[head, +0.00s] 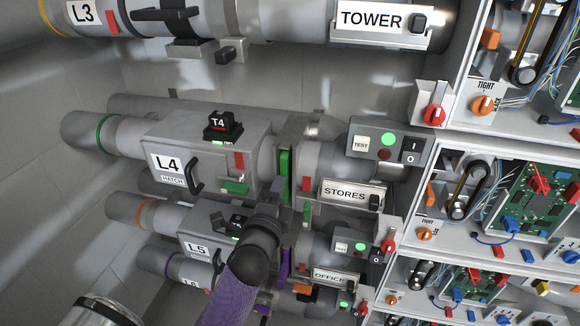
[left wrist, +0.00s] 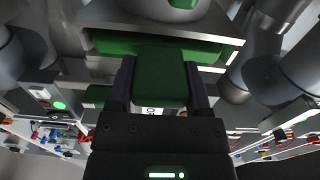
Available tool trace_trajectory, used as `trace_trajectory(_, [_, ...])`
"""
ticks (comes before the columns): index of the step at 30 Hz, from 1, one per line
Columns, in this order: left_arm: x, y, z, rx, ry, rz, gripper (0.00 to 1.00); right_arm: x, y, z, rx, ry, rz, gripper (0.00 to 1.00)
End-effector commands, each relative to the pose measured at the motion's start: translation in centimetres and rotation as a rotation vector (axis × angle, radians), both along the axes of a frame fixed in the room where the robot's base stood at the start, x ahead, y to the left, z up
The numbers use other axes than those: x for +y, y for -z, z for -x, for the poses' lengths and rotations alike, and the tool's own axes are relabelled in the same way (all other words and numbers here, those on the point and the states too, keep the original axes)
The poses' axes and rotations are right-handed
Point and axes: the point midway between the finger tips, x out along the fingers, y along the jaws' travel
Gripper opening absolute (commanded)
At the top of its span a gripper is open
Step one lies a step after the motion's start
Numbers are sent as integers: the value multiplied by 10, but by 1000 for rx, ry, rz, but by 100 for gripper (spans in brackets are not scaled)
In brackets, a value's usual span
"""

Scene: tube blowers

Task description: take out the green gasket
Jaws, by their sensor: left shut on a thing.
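The green gasket (head: 285,172) is a bright green upright strip in the grey joint between the L4 housing (head: 225,140) and the STORES pipe. In the left wrist view the green gasket (left wrist: 110,43) shows as a wide bar in a grey slot, with a block-like tab standing out towards me. My left gripper (left wrist: 161,90) is shut on that tab, one dark finger on each side. In the head view my left gripper (head: 276,190) is just below and left of the strip, partly hidden by its own wrist. My right gripper is not in view.
The L5 housing (head: 205,232) and OFFICE label (head: 330,275) lie close below. The L4 housing carries a T4 block (head: 222,124) and a hatch with a black handle (head: 194,174). The STORES switch box (head: 385,146) and open circuit cabinets stand to the right.

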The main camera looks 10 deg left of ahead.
Motion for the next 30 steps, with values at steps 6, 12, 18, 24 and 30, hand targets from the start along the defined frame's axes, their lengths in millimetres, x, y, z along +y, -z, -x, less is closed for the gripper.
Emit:
trace_trajectory(6, [0, -2, 9, -1, 0, 2, 1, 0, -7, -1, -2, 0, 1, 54])
trace_trajectory(12, [0, -1, 18, -1, 1, 1, 1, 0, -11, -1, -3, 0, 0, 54])
trace_trajectory(18, [1, -1, 25, -1, 0, 2, 1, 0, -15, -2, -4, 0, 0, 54])
trace_trajectory(24, [1, 0, 26, -1, 0, 2, 1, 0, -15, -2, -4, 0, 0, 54])
trace_trajectory(30, [1, -1, 30, -1, 0, 2, 1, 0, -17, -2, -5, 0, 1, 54])
